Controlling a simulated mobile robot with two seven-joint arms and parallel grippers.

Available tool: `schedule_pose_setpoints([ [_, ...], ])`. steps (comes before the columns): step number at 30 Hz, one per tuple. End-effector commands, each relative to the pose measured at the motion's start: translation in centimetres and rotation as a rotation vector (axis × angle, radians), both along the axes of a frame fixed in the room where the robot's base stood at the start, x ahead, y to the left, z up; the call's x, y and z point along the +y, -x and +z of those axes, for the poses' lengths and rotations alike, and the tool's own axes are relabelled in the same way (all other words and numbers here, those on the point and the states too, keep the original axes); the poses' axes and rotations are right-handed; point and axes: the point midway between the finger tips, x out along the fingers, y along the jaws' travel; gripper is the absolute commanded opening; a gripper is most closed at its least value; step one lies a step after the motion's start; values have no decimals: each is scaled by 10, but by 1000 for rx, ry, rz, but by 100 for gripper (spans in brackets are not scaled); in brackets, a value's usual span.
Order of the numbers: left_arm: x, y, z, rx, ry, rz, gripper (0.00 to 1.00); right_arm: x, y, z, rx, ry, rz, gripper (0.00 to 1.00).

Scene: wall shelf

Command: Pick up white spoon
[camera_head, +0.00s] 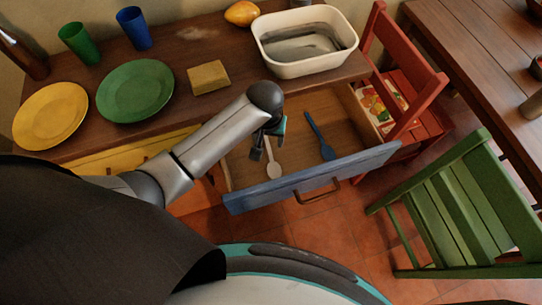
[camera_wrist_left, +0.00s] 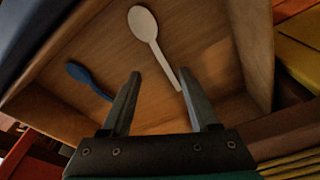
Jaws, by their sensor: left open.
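The white spoon (camera_head: 272,165) lies in the open drawer, its bowl toward the drawer's blue front. In the left wrist view the white spoon (camera_wrist_left: 146,30) shows whole except near its handle end, which lies close to one finger. My left gripper (camera_head: 265,146) is over the drawer at the spoon's handle, open and empty. In the left wrist view the open fingers of my left gripper (camera_wrist_left: 160,80) point into the drawer, with the handle's end between them near the right finger. I cannot tell how high above the spoon they are. My right gripper is not in view.
A blue spoon (camera_head: 320,138) lies in the same drawer, right of the white one. The drawer's blue front (camera_head: 310,178) and wooden sides surround the spoons. A red chair (camera_head: 408,82) stands beside the drawer and a green chair (camera_head: 455,205) stands at the right.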

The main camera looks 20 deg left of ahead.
Motion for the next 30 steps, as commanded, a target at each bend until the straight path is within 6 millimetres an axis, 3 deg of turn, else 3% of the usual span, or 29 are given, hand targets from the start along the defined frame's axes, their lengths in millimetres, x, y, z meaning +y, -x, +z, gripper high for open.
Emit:
schedule_pose_setpoints([
  [3, 0, -3, -22, 0, 1, -1, 61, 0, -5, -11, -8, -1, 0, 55],
  [10, 0, -6, -35, -2, 1, -2, 61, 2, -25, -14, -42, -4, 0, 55],
  [20, 3, -14, -78, -1, 1, -2, 61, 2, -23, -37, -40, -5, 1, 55],
  [30, 3, -15, -82, -2, 0, -2, 61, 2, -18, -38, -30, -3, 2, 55],
])
